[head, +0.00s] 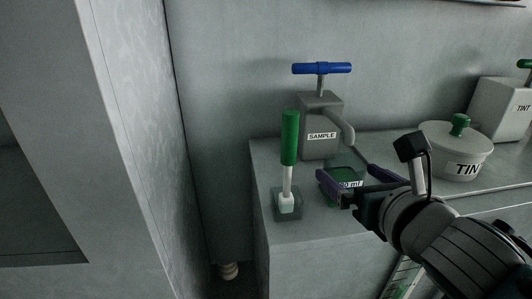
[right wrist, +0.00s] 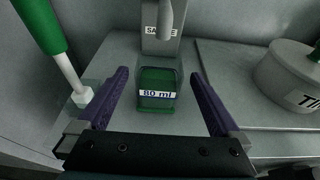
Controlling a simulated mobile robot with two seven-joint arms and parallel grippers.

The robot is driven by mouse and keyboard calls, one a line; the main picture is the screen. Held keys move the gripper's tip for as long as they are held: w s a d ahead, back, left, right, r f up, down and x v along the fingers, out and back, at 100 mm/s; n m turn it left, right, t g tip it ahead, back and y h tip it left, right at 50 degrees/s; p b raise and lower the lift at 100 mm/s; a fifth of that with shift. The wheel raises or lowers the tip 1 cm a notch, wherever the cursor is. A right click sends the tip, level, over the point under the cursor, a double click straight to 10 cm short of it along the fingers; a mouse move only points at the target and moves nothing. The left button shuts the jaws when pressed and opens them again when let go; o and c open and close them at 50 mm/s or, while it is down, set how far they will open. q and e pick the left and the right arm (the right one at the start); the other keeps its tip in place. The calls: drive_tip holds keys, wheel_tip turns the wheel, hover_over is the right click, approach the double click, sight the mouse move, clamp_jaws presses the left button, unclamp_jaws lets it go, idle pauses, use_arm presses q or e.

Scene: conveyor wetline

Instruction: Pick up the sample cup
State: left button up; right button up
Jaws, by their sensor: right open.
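The sample cup (right wrist: 157,88) is a clear square cup with a green tint and a label reading "80 ml". It stands on the counter below the spout of the grey SAMPLE dispenser (head: 320,120). In the head view the cup (head: 346,172) is partly hidden by my right gripper (head: 345,180). My right gripper is open, and in the right wrist view its purple fingers (right wrist: 158,90) stand on either side of the cup with gaps to both. My left gripper is not in view.
A green-handled tool (head: 289,150) stands upright in a small clear holder (head: 288,205) left of the cup. A white lidded TINT pot (head: 455,150) and a white TINT box (head: 500,108) stand to the right. The counter's left edge is near the holder.

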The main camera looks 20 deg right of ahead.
sight(351, 177)
drive_tip(key=b+x, duration=0.1)
drive_tip(key=x, duration=0.2)
drive_tip(key=shift+w+f, duration=0.15)
drive_tip(key=shift+c, duration=0.2)
drive_tip(key=c, duration=1.4)
